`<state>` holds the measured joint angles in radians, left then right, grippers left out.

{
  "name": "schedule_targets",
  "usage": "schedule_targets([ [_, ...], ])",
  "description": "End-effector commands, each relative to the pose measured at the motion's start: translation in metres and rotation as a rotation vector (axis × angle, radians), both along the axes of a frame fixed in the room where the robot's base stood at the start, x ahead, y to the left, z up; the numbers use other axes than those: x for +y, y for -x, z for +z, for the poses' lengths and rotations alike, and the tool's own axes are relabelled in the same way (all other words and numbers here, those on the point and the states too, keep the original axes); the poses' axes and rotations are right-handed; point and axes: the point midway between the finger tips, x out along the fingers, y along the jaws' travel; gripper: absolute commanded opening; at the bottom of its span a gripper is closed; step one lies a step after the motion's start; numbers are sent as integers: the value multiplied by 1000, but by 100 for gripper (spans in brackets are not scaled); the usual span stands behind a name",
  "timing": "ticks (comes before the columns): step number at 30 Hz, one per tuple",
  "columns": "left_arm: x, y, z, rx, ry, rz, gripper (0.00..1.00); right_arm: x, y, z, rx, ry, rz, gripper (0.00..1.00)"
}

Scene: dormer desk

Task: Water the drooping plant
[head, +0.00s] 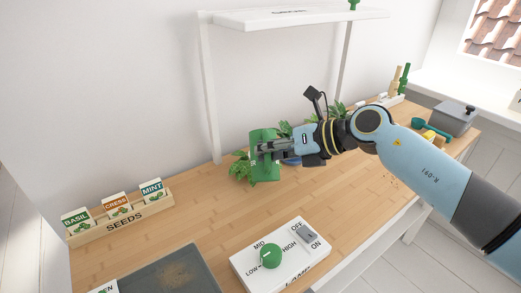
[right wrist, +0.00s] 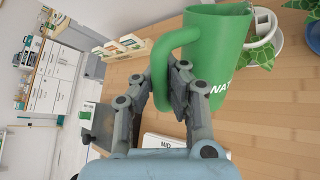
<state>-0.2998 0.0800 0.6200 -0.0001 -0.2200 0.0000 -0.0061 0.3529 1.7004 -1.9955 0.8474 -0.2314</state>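My right gripper (head: 262,149) is shut on the handle of a green jug (head: 268,168), lettered in white. The right wrist view shows the jug (right wrist: 218,45) beyond the fingers (right wrist: 176,88), held by its loop handle and seemingly clear of the desk. In the head view, low-hanging green leaves (head: 239,168) show to the left of the jug; their pot is hidden. More leafy plants (head: 338,109) stand behind my gripper. The right wrist view shows a white pot (right wrist: 262,28) beside the jug and leaves (right wrist: 313,36) at the right edge. My left gripper is not in view.
A control box (head: 278,260) with a green knob and a switch stands at the front. A seed box (head: 122,220) is at the left, with a dark tray (head: 165,275) near it. A grey lidded bin (head: 452,118) and teal scoop (head: 428,126) are at the right. A white shelf (head: 290,18) stands above.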

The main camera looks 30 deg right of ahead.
Motion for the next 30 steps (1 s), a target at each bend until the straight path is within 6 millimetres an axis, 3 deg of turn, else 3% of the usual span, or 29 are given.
schedule_targets([
  [30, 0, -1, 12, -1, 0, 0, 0, 3, 5, 7, 31, -12, -2, 0],
])
